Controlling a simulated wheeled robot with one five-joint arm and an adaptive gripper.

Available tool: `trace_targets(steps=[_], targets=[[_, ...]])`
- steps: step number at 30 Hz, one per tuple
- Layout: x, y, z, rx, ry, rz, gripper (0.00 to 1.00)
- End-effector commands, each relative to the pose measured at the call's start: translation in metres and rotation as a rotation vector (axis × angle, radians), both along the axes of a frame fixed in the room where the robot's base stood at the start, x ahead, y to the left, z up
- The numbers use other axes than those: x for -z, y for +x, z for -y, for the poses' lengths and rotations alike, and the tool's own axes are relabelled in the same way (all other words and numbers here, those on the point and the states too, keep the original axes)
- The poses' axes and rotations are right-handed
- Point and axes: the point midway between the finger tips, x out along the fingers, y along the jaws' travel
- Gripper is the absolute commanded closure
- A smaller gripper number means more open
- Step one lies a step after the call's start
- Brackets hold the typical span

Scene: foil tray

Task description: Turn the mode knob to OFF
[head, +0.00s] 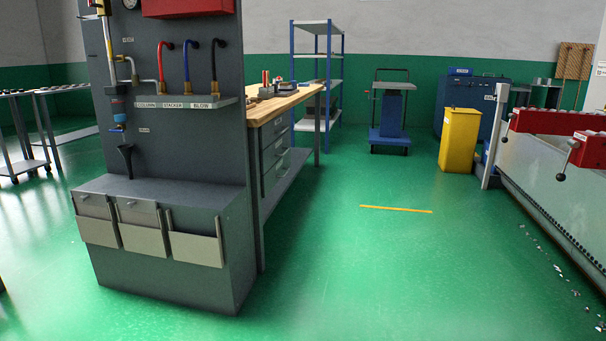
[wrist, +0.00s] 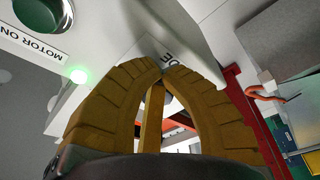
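In the wrist view, my gripper (wrist: 160,69) has two tan ribbed fingers that curve together, their tips meeting or almost meeting. Nothing can be made out between the tips. They show in front of a pale panel (wrist: 178,35) with a partly covered, upside-down label (wrist: 177,66); only a letter or two shows. I cannot make out the mode knob or an OFF mark in either view. My gripper does not show in the head view.
In the wrist view, a green round button (wrist: 38,12) sits by an upside-down MOTOR ON label (wrist: 30,40), near a lit green lamp (wrist: 78,75). An orange hook-like part (wrist: 272,95) is at right.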

Motion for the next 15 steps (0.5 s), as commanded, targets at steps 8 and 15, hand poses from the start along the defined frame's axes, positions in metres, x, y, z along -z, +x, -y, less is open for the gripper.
trace_targets(steps=[8, 15], targets=[[-0.0049, 0.0033, 0.0003, -0.004, -0.005, -0.001, 1.00], [-0.0061, 0.0038, 0.0003, -0.005, -0.006, -0.001, 1.00]])
